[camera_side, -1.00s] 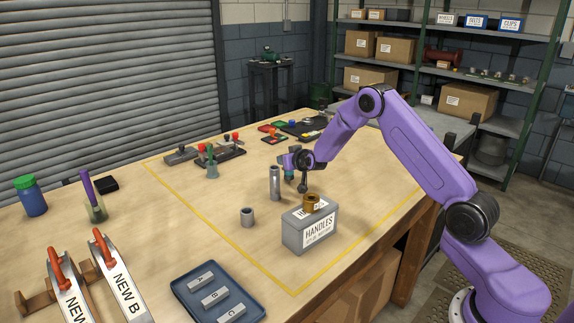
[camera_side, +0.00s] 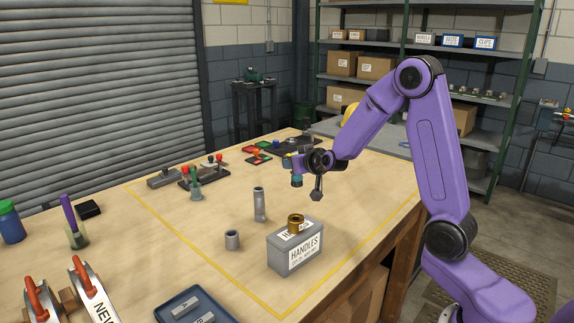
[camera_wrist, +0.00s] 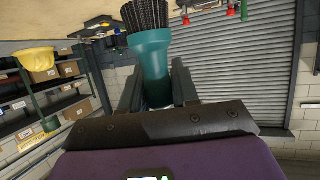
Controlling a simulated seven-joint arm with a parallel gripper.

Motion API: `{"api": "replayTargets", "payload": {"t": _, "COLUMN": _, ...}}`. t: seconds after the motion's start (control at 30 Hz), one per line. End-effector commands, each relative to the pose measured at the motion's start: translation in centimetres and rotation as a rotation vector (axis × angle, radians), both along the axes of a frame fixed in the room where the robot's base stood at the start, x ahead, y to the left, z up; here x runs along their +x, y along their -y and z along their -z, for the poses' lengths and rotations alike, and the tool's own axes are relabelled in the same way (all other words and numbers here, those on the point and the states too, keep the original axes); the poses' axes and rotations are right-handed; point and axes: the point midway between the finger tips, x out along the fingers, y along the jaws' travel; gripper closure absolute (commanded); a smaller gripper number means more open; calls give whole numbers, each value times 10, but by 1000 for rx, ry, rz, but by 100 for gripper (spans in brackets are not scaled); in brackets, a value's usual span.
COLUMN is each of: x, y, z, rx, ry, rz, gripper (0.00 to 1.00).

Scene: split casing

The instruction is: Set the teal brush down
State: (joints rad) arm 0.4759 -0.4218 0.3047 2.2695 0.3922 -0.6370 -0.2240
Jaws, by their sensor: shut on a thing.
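The teal brush (camera_wrist: 152,62) is held between the jaws of my gripper (camera_wrist: 157,88) in the wrist view. Its dark bristles (camera_wrist: 150,15) point away from the palm, toward the top of that picture. In the side view my gripper (camera_side: 296,172) is above the bench, behind the grey HANDLES box, and a small teal part of the brush (camera_side: 297,181) shows at it. The brush looks clear of the bench top. Most of the jaws are hidden in the side view.
The grey HANDLES box (camera_side: 292,252) has a brass ring (camera_side: 295,224) on top. A tall metal cylinder (camera_side: 260,204) and a short one (camera_side: 232,240) stand to its left. A green-handled tool stands in a small cup (camera_side: 195,190). Bare bench lies inside the yellow outline (camera_side: 360,218).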

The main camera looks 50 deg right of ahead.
Motion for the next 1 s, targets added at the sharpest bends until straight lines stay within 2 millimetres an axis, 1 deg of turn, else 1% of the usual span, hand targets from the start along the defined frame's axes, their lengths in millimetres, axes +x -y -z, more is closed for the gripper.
{"api": "replayTargets", "payload": {"t": 0.1, "x": -6, "y": -1, "z": -3, "rx": 0, "ry": 1, "rz": -3, "gripper": 100}}
{"api": "replayTargets", "payload": {"t": 0.2, "x": -6, "y": 0, "z": -4, "rx": -1, "ry": 1, "rz": -21, "gripper": 100}}
{"api": "replayTargets", "payload": {"t": 0.37, "x": 1, "y": 2, "z": -4, "rx": -1, "ry": 1, "rz": -91, "gripper": 100}}
{"api": "replayTargets", "payload": {"t": 0.57, "x": 8, "y": 0, "z": 0, "rx": -1, "ry": 0, "rz": -218, "gripper": 100}}
{"api": "replayTargets", "payload": {"t": 0.77, "x": 10, "y": -5, "z": 9, "rx": 0, "ry": -1, "rz": -355, "gripper": 100}}
{"api": "replayTargets", "payload": {"t": 1.0, "x": 2, "y": -14, "z": 27, "rx": 2, "ry": -2, "rz": -539, "gripper": 100}}
